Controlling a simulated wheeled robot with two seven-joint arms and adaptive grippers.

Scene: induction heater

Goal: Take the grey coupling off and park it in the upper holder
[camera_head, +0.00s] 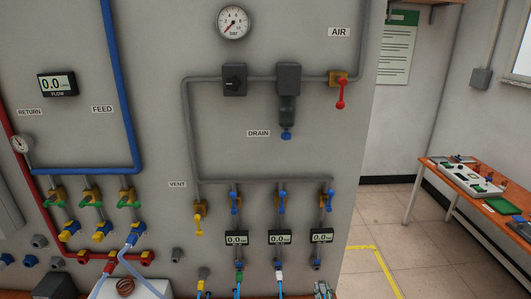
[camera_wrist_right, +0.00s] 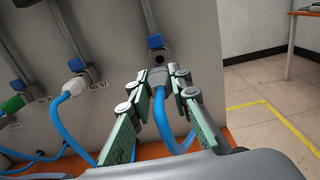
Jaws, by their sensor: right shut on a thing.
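In the head view my right gripper (camera_head: 323,290) shows only at the bottom edge, below the right flow display (camera_head: 321,236); the coupling is not clear there. A grey round holder (camera_head: 177,255) is on the panel left of the outlets. I cannot tell which holder is the upper one. My left gripper is not in view.
A white coupling (camera_wrist_right: 76,89) and a green coupling (camera_wrist_right: 13,104) with blue hoses are on the neighbouring outlets. Blue valves (camera_head: 281,202) are above the displays. A red-handled air valve (camera_head: 341,92) is higher up. Open floor (camera_head: 400,230) lies right of the panel.

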